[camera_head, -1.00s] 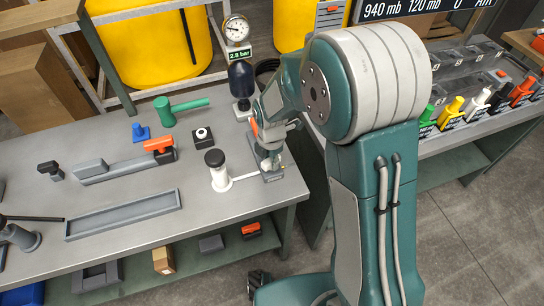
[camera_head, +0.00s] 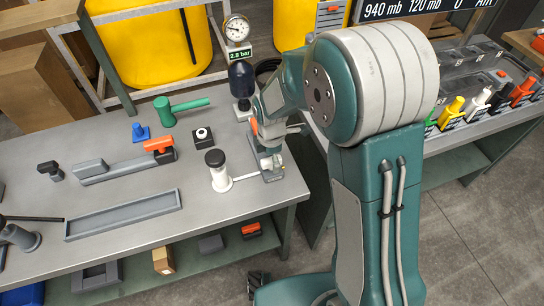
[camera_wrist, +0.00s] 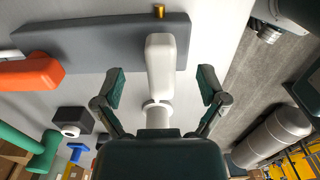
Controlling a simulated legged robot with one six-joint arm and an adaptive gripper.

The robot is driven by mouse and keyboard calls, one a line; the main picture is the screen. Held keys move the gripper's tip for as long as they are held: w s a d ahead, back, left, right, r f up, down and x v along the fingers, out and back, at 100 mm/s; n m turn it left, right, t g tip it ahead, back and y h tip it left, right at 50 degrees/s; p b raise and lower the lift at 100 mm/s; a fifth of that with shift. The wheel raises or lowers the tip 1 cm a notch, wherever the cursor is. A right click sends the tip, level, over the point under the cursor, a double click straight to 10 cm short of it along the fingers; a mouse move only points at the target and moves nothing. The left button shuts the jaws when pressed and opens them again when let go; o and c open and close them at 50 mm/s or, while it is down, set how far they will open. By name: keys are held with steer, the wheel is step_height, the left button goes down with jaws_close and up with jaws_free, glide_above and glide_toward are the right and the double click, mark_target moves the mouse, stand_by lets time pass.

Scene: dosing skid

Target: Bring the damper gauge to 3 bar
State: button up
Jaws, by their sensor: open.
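The damper gauge (camera_head: 237,29) is a round white dial above the dark bulb-shaped damper (camera_head: 241,78) at the bench's back right corner. A small sign (camera_head: 237,55) below the dial appears to read 2.8 bar. My gripper (camera_head: 270,165) is low over the bench's right end, in front of the damper and partly hidden by my arm. In the wrist view my gripper (camera_wrist: 160,88) is open, one finger on each side of a white rounded handle (camera_wrist: 160,60). Both fingers look clear of it. The handle's lower part is hidden by my gripper.
An orange-handled part (camera_head: 158,145) lies farther left. The bench's right edge is close to my gripper.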

steer(key=shift+r, duration=2.95)
steer(key=shift+r, duration=0.1)
steer(key=s+d+r+m+t, duration=0.2)
steer(key=s+d+r+m, duration=0.4)
steer(key=s+r+m, duration=0.2)
steer(key=s+d+r+m+t, duration=0.3)
steer(key=s+d+r+m, duration=0.3)
steer(key=s+r+m, duration=0.3)
steer(key=s+m, duration=0.2)
steer(key=m, duration=0.2)
steer(key=shift+d+t, duration=0.3)
